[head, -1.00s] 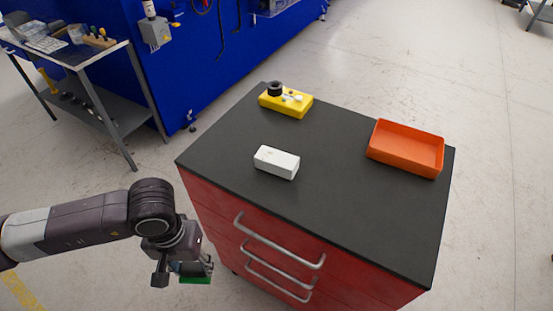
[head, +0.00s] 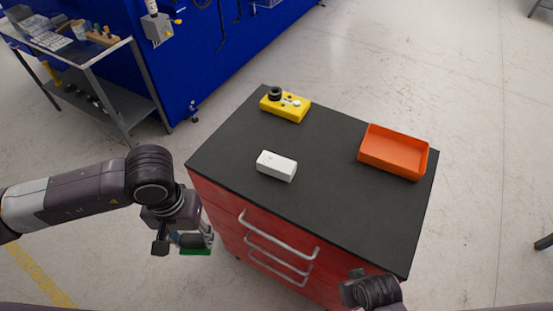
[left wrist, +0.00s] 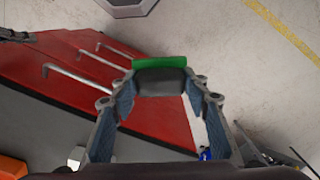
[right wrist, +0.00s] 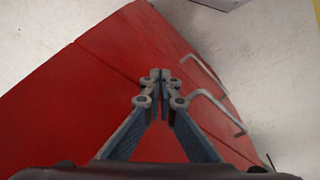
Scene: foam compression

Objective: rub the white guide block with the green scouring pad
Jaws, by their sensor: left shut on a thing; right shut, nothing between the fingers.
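The white guide block (head: 277,167) lies on the dark top of the red cabinet, near its left front edge. My left gripper (head: 196,243) is shut on the green scouring pad (head: 195,252), left of the cabinet and lower than its top, apart from the block. In the left wrist view the green pad (left wrist: 160,63) shows at the fingertips, with a dark part between the fingers below it. My right gripper is shut and empty in the right wrist view (right wrist: 160,75), in front of the red drawers. In the head view only part of the right arm shows.
An orange tray (head: 362,158) stands at the right of the cabinet top (head: 320,200). A yellow block with a black knob (head: 285,108) lies at the back. Drawer handles (head: 278,236) stick out in front. The cabinet top around the white block is clear.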

